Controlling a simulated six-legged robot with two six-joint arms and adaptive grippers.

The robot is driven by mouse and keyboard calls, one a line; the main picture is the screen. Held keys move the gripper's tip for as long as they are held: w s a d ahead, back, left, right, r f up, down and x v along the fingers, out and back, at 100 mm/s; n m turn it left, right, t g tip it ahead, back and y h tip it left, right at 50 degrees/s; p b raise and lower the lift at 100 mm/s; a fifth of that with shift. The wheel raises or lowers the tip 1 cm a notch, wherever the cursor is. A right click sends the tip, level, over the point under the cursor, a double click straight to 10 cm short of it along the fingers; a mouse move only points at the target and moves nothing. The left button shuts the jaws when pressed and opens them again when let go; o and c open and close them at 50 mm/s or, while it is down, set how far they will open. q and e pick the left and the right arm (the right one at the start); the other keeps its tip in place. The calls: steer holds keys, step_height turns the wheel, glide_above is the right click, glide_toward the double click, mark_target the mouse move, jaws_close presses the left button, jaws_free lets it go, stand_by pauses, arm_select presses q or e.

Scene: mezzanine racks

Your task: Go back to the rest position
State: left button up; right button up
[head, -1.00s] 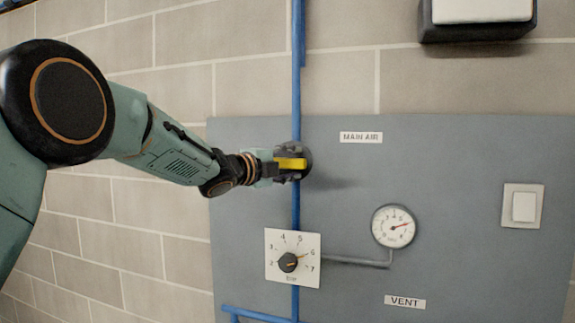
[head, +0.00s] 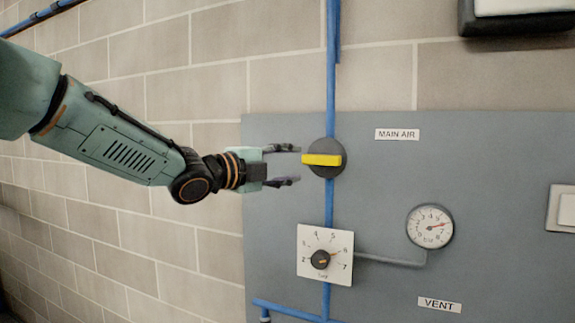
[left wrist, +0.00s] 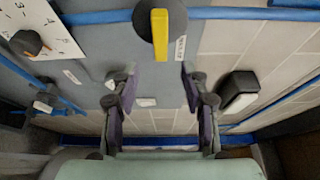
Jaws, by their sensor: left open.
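My left gripper (head: 285,165) is open and empty in the head view, its arm coming in from the left. Its fingertips are just left of the yellow-handled valve (head: 324,159) on the blue pipe, apart from it. The yellow handle lies crosswise to the pipe. In the left wrist view, the two fingers (left wrist: 158,80) are spread wide and the yellow handle (left wrist: 160,34) shows beyond them. My right gripper is not in view.
A grey panel (head: 480,165) on the block wall carries a numbered dial knob (head: 320,260), a pressure gauge (head: 430,226), MAIN AIR and VENT labels and a white switch (head: 566,209). A dark box (head: 510,20) hangs at upper right.

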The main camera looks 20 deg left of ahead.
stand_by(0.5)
arm_select(q)
steer(key=s+d+f+n+g+y+b, duration=0.1)
steer(key=s+f+n+g+y+b, duration=0.15)
steer(key=f+n, duration=0.8)
steer(key=s+d+f+n+g+y+b, duration=0.1)
steer(key=s+f+n+b, duration=0.25)
steer(key=f, duration=1.45)
steer(key=s+d+f+n+g+y+b, duration=0.15)
steer(key=s+f+n, duration=0.35)
steer(key=f, duration=0.9)
steer(key=s+f+n+g+y+b, duration=0.2)
steer(key=s+f+g+b, duration=0.9)
steer(key=s+f, duration=2.4)
step_height(320, 180, down, 3)
steer(key=n+b, duration=0.2)
steer(key=b, duration=0.1)
steer(key=shift+s+a+f, duration=0.2)
